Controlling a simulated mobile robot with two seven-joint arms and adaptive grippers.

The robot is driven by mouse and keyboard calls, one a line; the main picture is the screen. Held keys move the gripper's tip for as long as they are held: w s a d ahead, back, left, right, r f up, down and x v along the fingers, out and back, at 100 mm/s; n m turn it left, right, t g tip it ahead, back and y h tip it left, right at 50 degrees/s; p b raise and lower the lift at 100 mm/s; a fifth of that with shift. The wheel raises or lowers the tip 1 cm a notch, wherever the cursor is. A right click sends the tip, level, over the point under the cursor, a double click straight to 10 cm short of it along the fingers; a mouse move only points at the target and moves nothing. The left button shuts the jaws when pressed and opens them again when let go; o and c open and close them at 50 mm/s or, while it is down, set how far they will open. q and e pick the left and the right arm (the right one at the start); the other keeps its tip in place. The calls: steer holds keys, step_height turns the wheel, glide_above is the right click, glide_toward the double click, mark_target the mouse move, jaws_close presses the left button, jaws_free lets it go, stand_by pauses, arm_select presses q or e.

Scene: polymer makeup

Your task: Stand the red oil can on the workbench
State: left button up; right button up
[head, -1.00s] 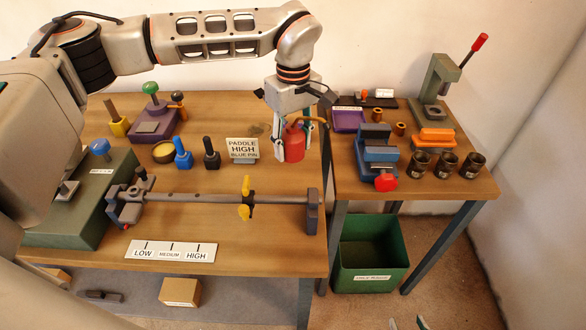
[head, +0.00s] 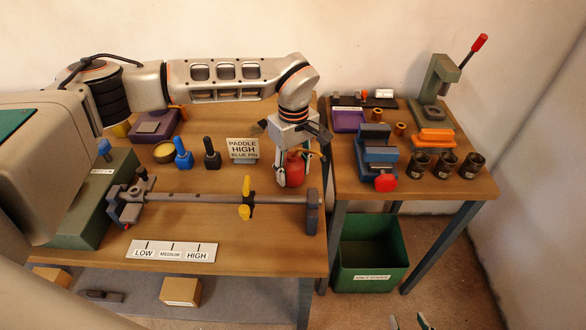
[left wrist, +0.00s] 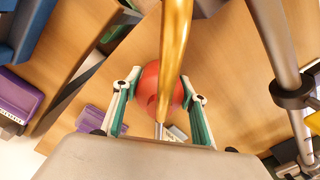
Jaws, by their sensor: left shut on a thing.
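The red oil can (head: 294,170) is upright between the fingers of my left gripper (head: 292,180), near the right edge of the wooden workbench (head: 230,222). The gripper points down and is shut on the can. I cannot tell whether the can's base touches the bench top. In the left wrist view the can's round red body (left wrist: 152,88) sits between both fingers, with its brass spout (left wrist: 175,50) crossing in front. My right gripper (head: 408,323) shows only its fingertips at the bottom edge, apart and empty.
The paddle sign (head: 243,150) stands just left of the can. A long rod fixture (head: 200,196) with yellow paddles lies in front of it. To the right, a second table (head: 450,185) bears a blue vise (head: 376,157). A green bin (head: 372,255) stands on the floor.

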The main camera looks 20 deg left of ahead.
arm_select(q)
steer(key=o, duration=1.3)
steer(key=shift+f, duration=0.1)
step_height(320, 180, up, 12)
steer(key=shift+r+b, duration=0.15)
steer(key=shift+b, duration=0.15)
